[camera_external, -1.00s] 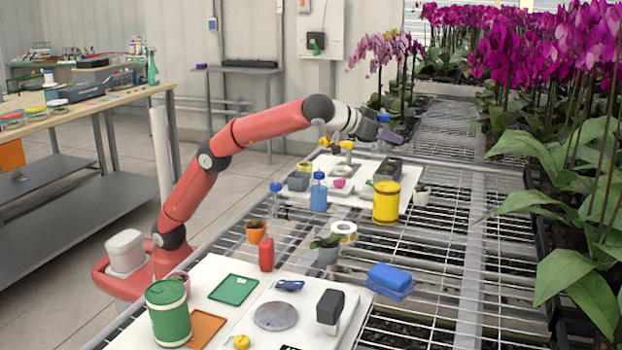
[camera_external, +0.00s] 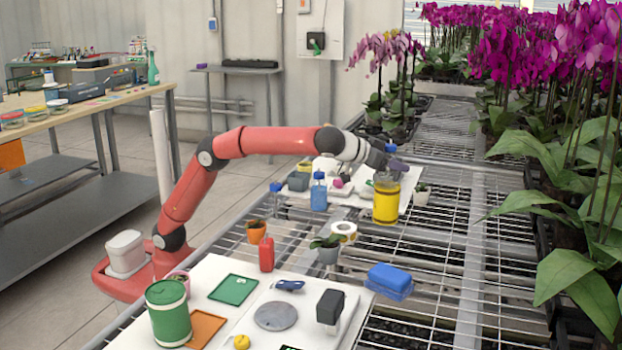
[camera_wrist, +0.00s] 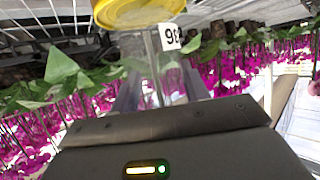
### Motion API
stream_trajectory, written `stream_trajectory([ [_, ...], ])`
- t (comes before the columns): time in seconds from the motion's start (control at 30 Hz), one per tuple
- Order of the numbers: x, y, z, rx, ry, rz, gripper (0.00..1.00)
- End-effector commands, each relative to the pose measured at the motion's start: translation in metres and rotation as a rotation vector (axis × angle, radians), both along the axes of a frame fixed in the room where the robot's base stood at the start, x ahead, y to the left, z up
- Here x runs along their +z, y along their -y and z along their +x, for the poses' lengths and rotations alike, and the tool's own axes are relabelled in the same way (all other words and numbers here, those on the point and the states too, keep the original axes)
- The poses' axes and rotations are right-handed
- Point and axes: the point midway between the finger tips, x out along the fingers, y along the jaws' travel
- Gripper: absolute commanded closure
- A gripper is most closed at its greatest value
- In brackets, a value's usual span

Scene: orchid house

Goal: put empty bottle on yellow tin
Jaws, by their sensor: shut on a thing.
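The yellow tin (camera_external: 386,208) stands upright on the bench at the right end of the rear white board. Its yellow lid (camera_wrist: 138,12) shows at the top of the wrist view. My gripper (camera_external: 392,165) is over the tin, shut on a clear empty bottle with a blue cap (camera_external: 391,150). In the wrist view the clear bottle (camera_wrist: 160,62) with a white number label is between the fingers, its base at the lid. The bottle looks upright over the tin; I cannot tell whether it touches the lid.
A blue bottle (camera_external: 319,194) and a grey pot (camera_external: 298,181) stand left of the tin. Orchids (camera_external: 560,60) line the right side.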

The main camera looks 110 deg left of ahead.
Motion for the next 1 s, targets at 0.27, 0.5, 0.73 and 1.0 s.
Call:
stream_trajectory([
  [0.27, -0.003, 0.000, 0.000, 0.000, 0.000, 0.000, 0.51],
  [0.5, -0.003, 0.000, 0.000, 0.000, -0.001, -0.001, 0.33],
  [0.73, 0.000, 0.000, 0.000, 0.000, -0.001, -0.001, 0.33],
  [1.0, 0.015, 0.027, -0.029, -0.005, 0.003, 0.000, 0.33],
])
